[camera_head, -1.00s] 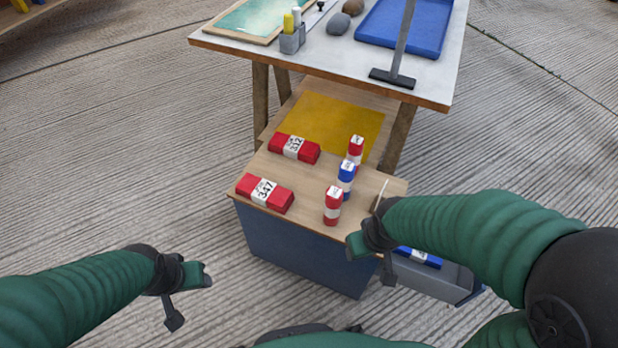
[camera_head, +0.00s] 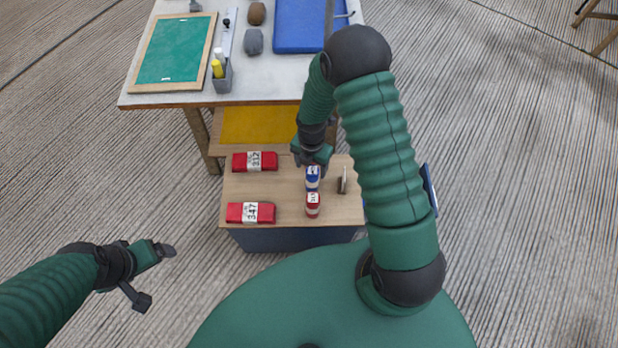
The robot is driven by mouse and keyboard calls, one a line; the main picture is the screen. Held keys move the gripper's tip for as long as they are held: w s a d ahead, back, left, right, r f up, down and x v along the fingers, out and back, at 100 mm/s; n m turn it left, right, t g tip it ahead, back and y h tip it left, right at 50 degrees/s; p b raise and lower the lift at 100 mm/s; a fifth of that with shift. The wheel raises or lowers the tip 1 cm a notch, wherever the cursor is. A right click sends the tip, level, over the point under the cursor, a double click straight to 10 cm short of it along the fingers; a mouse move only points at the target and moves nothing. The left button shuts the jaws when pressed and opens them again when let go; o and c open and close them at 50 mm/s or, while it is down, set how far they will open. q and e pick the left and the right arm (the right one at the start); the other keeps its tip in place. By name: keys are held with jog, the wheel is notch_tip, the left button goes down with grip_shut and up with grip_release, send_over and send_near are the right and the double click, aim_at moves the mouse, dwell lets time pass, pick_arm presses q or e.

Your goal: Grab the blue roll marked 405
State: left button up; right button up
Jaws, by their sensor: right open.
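A blue roll (camera_head: 313,183) with a white label stands upright on the wooden top of a low cabinet (camera_head: 280,190). Its number is too small to read. My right gripper (camera_head: 312,164) is open, right at the blue roll's far side, pointing down. I cannot tell whether it touches the roll. A red roll (camera_head: 312,210) stands just in front of the blue one. Two red rolls lie to the left, one marked 312 (camera_head: 270,161) and one marked 347 (camera_head: 235,212). My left gripper (camera_head: 158,273) is open and empty over the floor at the left.
A worktable (camera_head: 180,98) stands behind, with a green board (camera_head: 172,50), a cup holding markers (camera_head: 222,78), two stones and a blue tray (camera_head: 298,28). A yellow sheet (camera_head: 258,125) lies below it. A small upright item (camera_head: 343,182) stands right of the rolls.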

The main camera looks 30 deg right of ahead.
aim_at(314, 170)
jog(key=f, duration=0.3)
jog(key=d+f+b, duration=0.1)
jog(key=f, duration=0.2)
jog(key=shift+w+d+f, duration=0.1)
jog(key=shift+d+f, duration=0.05)
jog(key=shift+d, duration=0.05)
jog(key=f, duration=0.3)
jog(key=shift+a+b, duration=0.25)
jog(key=shift+b, duration=0.1)
jog(key=shift+w+a+f, duration=0.15)
jog(key=shift+a+f, duration=0.1)
jog(key=shift+f, duration=0.05)
jog(key=shift+d, duration=0.2)
jog(key=c, duration=0.3)
jog(key=shift+d, duration=0.1)
jog(key=c, duration=0.5)
pick_arm(q)
jog(key=shift+w+d+f, duration=0.1)
jog(key=shift+d+f, duration=0.15)
jog(key=shift+f, duration=0.25)
jog(key=shift+d+f, duration=0.25)
jog(key=shift+f, duration=0.25)
pick_arm(e)
grip_shut()
